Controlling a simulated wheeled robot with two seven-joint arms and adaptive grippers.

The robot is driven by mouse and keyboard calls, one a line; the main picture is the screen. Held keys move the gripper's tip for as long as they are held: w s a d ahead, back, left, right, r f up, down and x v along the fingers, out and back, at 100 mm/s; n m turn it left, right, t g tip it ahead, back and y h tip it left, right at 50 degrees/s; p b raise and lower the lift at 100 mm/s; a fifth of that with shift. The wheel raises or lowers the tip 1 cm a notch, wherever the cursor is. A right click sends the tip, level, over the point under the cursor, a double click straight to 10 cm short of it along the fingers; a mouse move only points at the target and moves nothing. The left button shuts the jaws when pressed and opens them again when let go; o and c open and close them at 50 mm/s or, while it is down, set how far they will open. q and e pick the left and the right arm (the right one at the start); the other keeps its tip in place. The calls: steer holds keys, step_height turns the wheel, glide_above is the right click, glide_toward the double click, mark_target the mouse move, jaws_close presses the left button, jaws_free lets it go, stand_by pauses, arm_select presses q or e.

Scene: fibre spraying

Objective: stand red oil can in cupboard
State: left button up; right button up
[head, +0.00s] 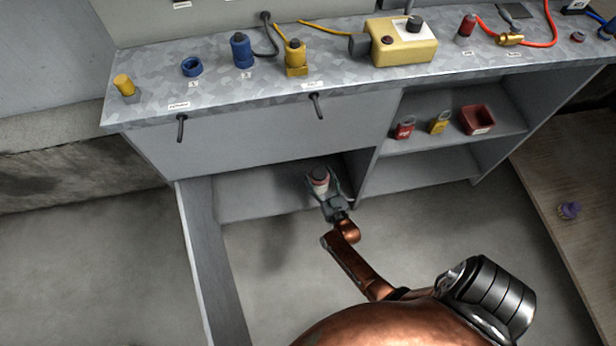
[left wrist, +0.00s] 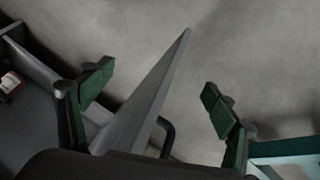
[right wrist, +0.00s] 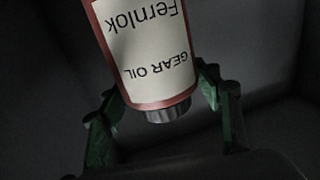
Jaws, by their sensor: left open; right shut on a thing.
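The red oil can (head: 319,178), with a white label and grey cap, is inside the low open cupboard (head: 250,193) beneath the bench. My right gripper (head: 329,198) is shut on it. In the right wrist view the can (right wrist: 145,50) reads "Fernlok GEAR OIL", its cap end toward me, between the green fingers (right wrist: 160,105). Whether its base touches the cupboard floor I cannot tell. My left gripper (left wrist: 158,98) is open and empty, outside the head view. The can also shows at the left wrist view's left edge (left wrist: 11,83).
The cupboard's door (head: 212,265) stands open at the left. To the right, open shelves hold a red padlock (head: 404,128), a yellow padlock (head: 439,123) and a red bin (head: 477,120). The bench top (head: 215,85) overhangs with several fittings. The floor in front is clear.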

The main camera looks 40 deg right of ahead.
steer(key=shift+w+d+f+b, duration=0.1)
steer(key=shift+w+f+b, duration=0.1)
steer(key=shift+f, duration=0.35)
steer(key=shift+w+f+b, duration=0.2)
steer(key=shift+f, duration=0.35)
steer(key=shift+w+d+f+b, duration=0.2)
steer(key=shift+w+f+b, duration=0.85)
steer(key=shift+f, duration=0.05)
steer(key=shift+w+f+b, duration=0.25)
steer(key=shift+w+b, duration=0.05)
steer(key=shift+w, duration=0.1)
steer(key=shift+w+d+f, duration=0.1)
steer(key=shift+w+f, duration=0.05)
steer(key=shift+f, duration=0.1)
step_height(320, 180, down, 2)
steer(key=shift+b, duration=1)
steer(key=shift+f+b, duration=0.5)
steer(key=shift+b, duration=0.05)
arm_select(q)
step_height(320, 180, down, 9)
steer(key=a+t, duration=0.1)
steer(key=t, duration=0.3)
steer(key=shift+m, duration=0.4)
steer(key=shift+a+t, duration=0.1)
steer(key=shift+t, duration=0.2)
arm_select(e)
steer(key=shift+r, duration=0.15)
